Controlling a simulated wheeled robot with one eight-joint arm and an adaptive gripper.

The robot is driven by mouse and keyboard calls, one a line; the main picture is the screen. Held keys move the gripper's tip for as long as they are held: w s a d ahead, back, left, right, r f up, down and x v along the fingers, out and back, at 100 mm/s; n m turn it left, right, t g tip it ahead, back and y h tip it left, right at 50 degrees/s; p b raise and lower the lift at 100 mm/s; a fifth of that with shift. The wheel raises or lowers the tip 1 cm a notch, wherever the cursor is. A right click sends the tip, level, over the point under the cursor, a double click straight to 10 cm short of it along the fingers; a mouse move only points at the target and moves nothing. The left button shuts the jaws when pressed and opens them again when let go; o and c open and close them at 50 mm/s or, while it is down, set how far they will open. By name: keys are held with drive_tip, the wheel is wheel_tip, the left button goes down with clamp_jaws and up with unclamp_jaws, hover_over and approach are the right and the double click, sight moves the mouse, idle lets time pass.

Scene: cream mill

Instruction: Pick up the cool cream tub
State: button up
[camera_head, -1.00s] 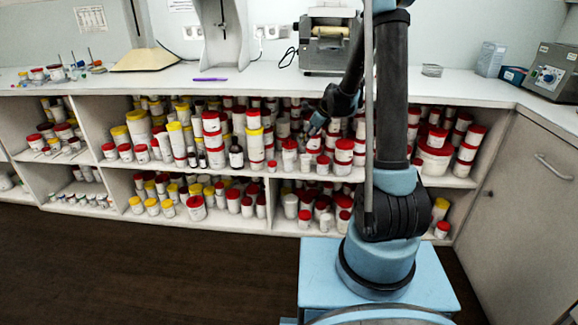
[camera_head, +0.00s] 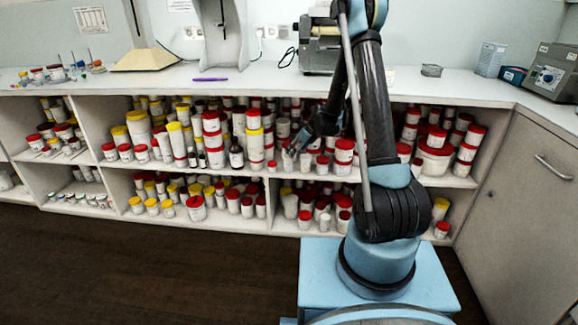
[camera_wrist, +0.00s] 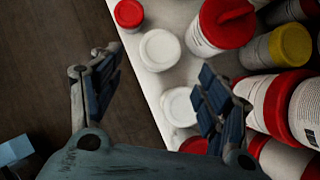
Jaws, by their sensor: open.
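Several white tubs stand on the upper shelf, and their labels are too small to read, so I cannot tell which is the cool cream tub. In the wrist view, one white-lidded tub (camera_wrist: 160,49) shows between my gripper's (camera_wrist: 161,60) fingertips near the shelf edge. A second white-lidded tub (camera_wrist: 179,106) is nearer, beside the right finger, which partly covers that area. My gripper is open and empty. In the head view it (camera_head: 298,147) reaches down at the upper shelf's front, among the tubs.
A small red-lidded tub (camera_wrist: 128,14) stands at the shelf edge (camera_wrist: 143,84). Larger red-lidded tubs (camera_wrist: 222,22) and a yellow-lidded one (camera_wrist: 290,45) crowd the right side. Dark floor (camera_wrist: 45,60) lies open left of the shelf. The countertop (camera_head: 455,88) overhangs the shelves.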

sight(288, 159)
drive_tip(key=shift+x, duration=4.85)
drive_tip(key=shift+c, duration=0.2)
drive_tip(key=c, duration=1.2)
